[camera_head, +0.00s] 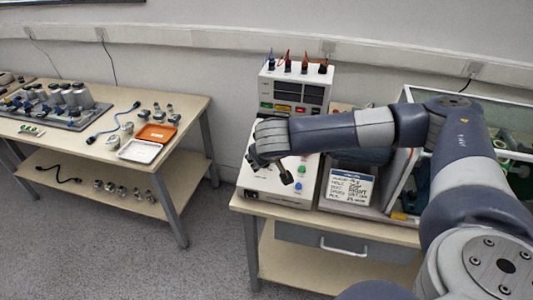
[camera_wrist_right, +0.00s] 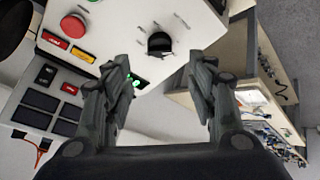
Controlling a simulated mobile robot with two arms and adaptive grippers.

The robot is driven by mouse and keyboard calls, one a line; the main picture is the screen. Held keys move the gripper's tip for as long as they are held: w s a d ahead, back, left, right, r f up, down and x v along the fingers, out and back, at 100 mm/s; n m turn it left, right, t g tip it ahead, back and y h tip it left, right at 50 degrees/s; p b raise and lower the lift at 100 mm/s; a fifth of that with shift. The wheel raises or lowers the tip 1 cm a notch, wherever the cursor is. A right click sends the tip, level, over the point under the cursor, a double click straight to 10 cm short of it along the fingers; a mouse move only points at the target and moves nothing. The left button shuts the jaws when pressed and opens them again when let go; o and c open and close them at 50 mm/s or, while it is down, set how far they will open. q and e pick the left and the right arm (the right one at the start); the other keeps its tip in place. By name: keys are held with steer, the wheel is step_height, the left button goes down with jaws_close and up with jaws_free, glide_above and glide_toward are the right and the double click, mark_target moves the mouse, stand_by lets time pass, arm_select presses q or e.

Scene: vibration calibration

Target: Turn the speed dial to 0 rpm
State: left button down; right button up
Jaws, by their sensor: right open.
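The speed dial (camera_wrist_right: 159,43), a black round knob with marks around it, is on the sloping white panel of the control box (camera_wrist_right: 125,30) in the wrist view. The marks are too small to read, so I cannot tell its setting. My right gripper (camera_wrist_right: 160,70) is open, its two fingers apart on either side of the line to the dial, and nothing is between them. In the head view my right gripper (camera_head: 287,178) is over the control box (camera_head: 262,181), and the arm and gripper hide the dial there. My left gripper is not in view.
A red button (camera_wrist_right: 74,26) is near the dial. A display unit (camera_head: 297,88) with several plugged cables stands behind the box. A label card (camera_head: 350,189) and a glass-sided enclosure (camera_head: 404,170) are to its right. Another bench (camera_head: 85,150) with parts is at the left.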

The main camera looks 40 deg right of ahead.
steer(key=shift+v, duration=1.5)
